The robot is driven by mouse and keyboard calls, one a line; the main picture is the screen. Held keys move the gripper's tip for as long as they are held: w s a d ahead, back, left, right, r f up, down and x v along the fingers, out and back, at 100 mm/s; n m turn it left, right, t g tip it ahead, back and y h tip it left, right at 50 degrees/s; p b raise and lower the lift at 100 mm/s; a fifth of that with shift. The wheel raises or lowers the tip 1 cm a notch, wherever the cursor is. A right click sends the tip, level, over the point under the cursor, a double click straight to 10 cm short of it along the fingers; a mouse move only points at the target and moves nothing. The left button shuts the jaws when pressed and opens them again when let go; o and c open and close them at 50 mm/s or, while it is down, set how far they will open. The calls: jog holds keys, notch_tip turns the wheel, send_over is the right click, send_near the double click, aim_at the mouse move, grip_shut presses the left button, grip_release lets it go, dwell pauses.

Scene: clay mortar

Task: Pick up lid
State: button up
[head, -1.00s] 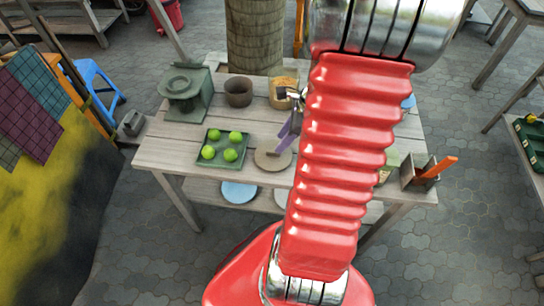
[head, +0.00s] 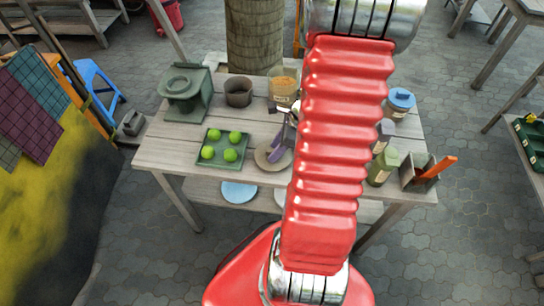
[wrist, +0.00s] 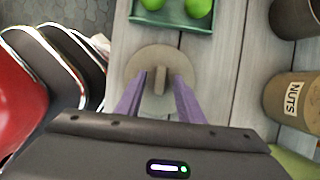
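The lid is a round, flat, tan-brown disc with a bar handle, lying on the wooden table in the head view (head: 262,162) and in the wrist view (wrist: 160,56). My gripper, with purple fingers, is above the lid in the head view (head: 276,153). In the wrist view my gripper (wrist: 159,77) is open, with one finger on each side of the bar handle. Gaps show between the fingers and the handle. I cannot tell how far the fingertips are above the disc.
A green tray (head: 213,161) with several green fruits is left of the lid. A brown pot (head: 238,92) and a nuts canister (wrist: 293,98) stand behind it. A green stove-like object (head: 184,95) is at the back left. Jars (head: 381,168) and a utensil box (head: 414,176) are at the right.

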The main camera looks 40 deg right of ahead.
jog(key=shift+c, duration=0.3)
grip_shut()
dwell(0.5)
